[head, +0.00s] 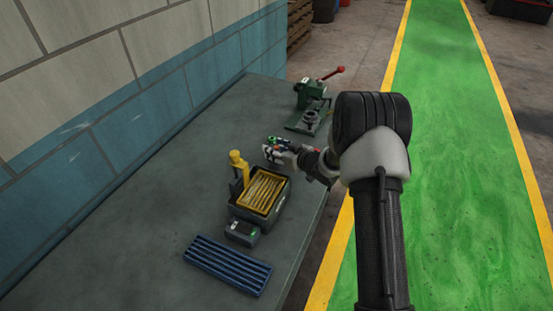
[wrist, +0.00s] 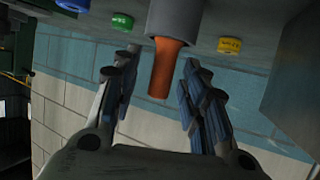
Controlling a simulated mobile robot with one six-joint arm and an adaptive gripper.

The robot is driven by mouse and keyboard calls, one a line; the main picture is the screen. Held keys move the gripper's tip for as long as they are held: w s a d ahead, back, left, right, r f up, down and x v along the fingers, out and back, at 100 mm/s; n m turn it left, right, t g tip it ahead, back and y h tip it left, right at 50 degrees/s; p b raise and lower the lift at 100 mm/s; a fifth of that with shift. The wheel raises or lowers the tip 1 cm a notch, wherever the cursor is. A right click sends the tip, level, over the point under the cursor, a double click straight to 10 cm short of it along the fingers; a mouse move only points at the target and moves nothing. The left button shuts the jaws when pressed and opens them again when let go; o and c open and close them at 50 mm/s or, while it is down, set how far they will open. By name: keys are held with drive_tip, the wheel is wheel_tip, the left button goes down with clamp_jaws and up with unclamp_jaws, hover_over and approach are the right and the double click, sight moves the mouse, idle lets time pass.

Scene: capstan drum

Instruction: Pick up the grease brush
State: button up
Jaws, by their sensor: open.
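In the wrist view, an orange-brown handle (wrist: 165,68), which looks like the grease brush's, sticks out of a grey cylindrical holder (wrist: 174,18). The rest of the brush is hidden in the holder. The picture is turned over, with the bench surface at the top. My gripper (wrist: 162,63) is open, with one finger on each side of the handle and visible gaps to both. In the head view my gripper (head: 280,151) is over the bench's right part. It hides the brush there.
Blue (wrist: 73,5), green (wrist: 122,21) and yellow (wrist: 229,45) capped pieces stand around the holder. On the grey bench (head: 130,235) are a black bin with a yellow rack (head: 263,191), a blue ribbed tray (head: 227,265) and a green machine with a red lever (head: 311,93). The bench's left is clear.

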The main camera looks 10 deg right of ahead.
clamp_jaws()
idle(0.4)
drive_tip(key=shift+r, duration=0.1)
wheel_tip(320, 180, up, 20)
drive_tip(key=p, duration=0.6)
drive_tip(key=shift+p, duration=0.3)
